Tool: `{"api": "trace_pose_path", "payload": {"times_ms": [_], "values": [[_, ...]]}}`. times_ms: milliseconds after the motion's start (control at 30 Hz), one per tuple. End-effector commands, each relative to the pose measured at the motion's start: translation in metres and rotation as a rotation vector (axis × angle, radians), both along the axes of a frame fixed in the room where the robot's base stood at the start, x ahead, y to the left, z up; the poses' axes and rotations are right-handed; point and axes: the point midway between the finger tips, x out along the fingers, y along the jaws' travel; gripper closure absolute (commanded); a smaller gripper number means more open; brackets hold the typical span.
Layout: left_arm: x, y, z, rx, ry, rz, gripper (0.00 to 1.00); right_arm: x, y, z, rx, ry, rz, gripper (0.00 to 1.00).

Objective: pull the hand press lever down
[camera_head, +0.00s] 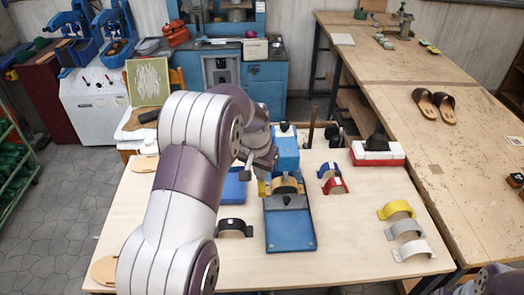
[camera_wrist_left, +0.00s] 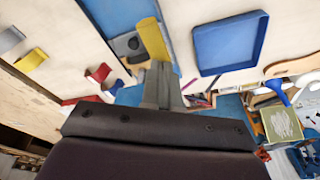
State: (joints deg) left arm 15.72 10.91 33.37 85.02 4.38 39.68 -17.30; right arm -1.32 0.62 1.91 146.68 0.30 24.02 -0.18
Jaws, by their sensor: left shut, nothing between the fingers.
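The hand press (camera_head: 290,232) stands mid-table, with a blue base plate and a blue upright head (camera_head: 286,150). A tan curved piece sits on it. A yellow bar, seemingly the lever's grip (camera_head: 262,188), shows at its left side, and also in the left wrist view (camera_wrist_left: 152,40). My left gripper (camera_head: 266,162) is shut and empty, beside the press head and just above the yellow bar. In the left wrist view the closed fingers (camera_wrist_left: 161,82) overlap the bar's lower end; I cannot tell whether they touch. My arm hides part of the press's left side.
A blue tray (camera_wrist_left: 230,44) lies left of the press, partly behind my arm in the head view. Red and blue straps (camera_head: 332,180) lie to its right, with yellow, grey and white ones (camera_head: 408,228) farther right. A red-and-white box (camera_head: 377,154) stands at the back right.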

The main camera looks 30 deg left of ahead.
Motion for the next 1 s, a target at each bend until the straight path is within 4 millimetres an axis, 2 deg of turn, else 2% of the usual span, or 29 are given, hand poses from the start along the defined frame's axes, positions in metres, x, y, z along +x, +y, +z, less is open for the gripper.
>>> {"api": "trace_pose_path", "payload": {"times_ms": [67,700,833,1000], "values": [[0.001,0.0,0.005,0.0,0.0,0.0,1.0,0.0,0.0,0.005,0.0,0.0,0.0,1.0],[0.023,0.014,0.11,0.0,0.0,0.0,1.0,0.0,0.0,0.096,0.0,0.0,0.0,1.0],[0.027,0.017,0.123,0.0,0.0,0.0,1.0,0.0,0.0,0.107,0.0,0.0,0.0,1.0],[0.028,0.017,0.124,0.0,0.0,0.0,1.0,0.0,0.0,0.107,0.0,0.0,0.0,1.0]]}}
